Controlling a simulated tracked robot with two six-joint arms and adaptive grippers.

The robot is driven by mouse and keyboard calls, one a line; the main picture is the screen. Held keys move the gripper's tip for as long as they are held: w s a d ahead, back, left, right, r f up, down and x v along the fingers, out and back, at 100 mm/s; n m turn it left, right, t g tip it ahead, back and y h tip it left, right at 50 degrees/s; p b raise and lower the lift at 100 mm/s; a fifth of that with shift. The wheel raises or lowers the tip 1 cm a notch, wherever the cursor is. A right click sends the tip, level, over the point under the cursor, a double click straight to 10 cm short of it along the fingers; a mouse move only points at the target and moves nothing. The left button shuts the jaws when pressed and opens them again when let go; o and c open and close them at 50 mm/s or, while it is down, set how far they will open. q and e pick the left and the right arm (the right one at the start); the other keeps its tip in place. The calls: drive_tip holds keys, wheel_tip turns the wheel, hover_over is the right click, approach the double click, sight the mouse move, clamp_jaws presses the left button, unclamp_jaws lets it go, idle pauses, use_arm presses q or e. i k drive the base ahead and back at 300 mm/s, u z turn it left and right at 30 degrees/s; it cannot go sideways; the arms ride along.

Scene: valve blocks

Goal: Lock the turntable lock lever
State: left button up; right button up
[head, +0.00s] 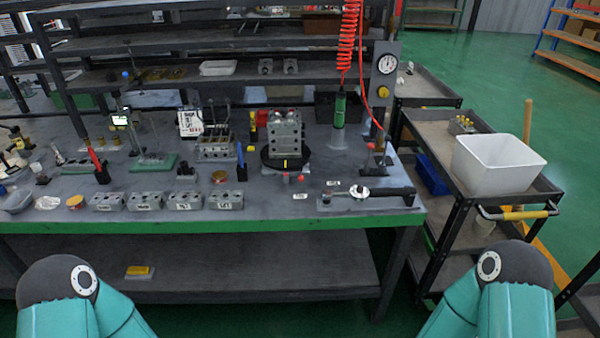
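A black round turntable (268,162) stands on the grey bench top, right of its middle. A grey metal valve block (285,130) sits on it. A yellow mark (286,163) shows on the turntable's front. Small red parts (301,177) lie at the turntable's front edge; one of them may be the lock lever, but they are too small to tell its position. Only teal links of my two arms show, at the bottom left and bottom right. Neither gripper is in view.
A long dark-handled tool (385,192) lies at the bench's front right. Several grey blocks (184,200) line the front left. A green cylinder (339,110) stands behind the turntable's right side, near a red coiled hose (347,35). A cart with a white bin (497,165) stands at right.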

sight(301, 178)
drive_tip(key=z, duration=0.05)
drive_tip(key=i, duration=0.9)
drive_tip(key=u, duration=0.05)
